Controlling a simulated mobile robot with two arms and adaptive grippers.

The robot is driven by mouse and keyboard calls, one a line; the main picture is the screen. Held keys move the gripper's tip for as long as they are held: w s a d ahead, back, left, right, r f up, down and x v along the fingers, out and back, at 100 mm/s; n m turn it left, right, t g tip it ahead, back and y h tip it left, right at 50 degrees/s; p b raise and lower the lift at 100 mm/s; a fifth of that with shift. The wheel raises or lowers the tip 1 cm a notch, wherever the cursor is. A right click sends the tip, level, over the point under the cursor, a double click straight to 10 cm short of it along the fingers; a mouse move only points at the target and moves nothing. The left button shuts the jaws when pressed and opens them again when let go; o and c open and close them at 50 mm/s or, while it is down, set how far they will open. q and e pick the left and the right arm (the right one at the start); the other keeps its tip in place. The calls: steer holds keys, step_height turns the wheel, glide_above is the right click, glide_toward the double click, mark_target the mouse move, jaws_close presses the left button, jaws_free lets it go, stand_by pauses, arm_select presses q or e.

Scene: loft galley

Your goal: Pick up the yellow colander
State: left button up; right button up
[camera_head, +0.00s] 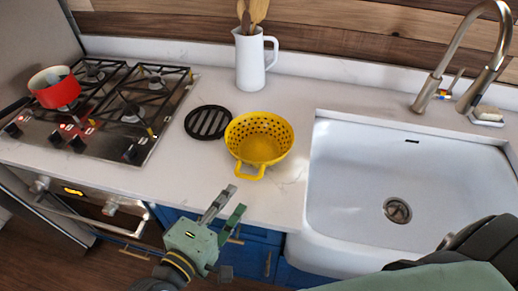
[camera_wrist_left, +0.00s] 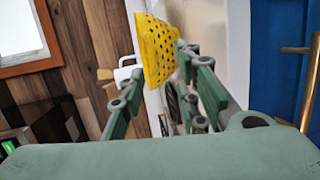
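The yellow colander (camera_head: 259,138) stands upright and empty on the white counter, between the stove and the sink. One loop handle (camera_head: 249,173) points toward the counter's front edge. My left gripper (camera_head: 236,198) is open and empty at the front edge of the counter, just short of that handle and apart from it. In the left wrist view the colander (camera_wrist_left: 156,46) shows beyond the spread fingers, and the right-hand finger overlaps its edge. Part of my right arm shows at the lower right of the head view; its fingers are out of view.
A black round trivet (camera_head: 208,122) lies just left of the colander. A white pitcher (camera_head: 250,60) with wooden utensils stands behind. The gas stove (camera_head: 115,140) with a red pan (camera_head: 55,88) is at left. The white sink (camera_head: 355,190) and tall faucet (camera_head: 449,60) are at right.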

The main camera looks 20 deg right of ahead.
mark_target(240, 174)
arm_select(q)
steer(key=w+d, duration=0.1)
steer(key=w, duration=0.1)
steer(key=w+d+p, duration=0.1)
steer(key=w+d, duration=0.1)
steer(key=w+d+p, duration=0.1)
steer(key=shift+w+d+f, duration=0.15)
steer(key=shift+w+d, duration=0.05)
steer(key=shift+w, duration=0.2)
steer(key=shift+w+d+f, duration=0.2)
steer(key=shift+w+d, duration=0.15)
steer(key=shift+d, duration=0.05)
arm_select(e)
steer(key=shift+d+r, duration=0.3)
steer(key=shift+r, duration=0.2)
steer(key=shift+d+r, duration=0.3)
steer(key=shift+r, duration=0.2)
arm_select(q)
steer(key=shift+c, duration=0.5)
jaws_close()
arm_select(e)
steer(key=shift+a, duration=0.3)
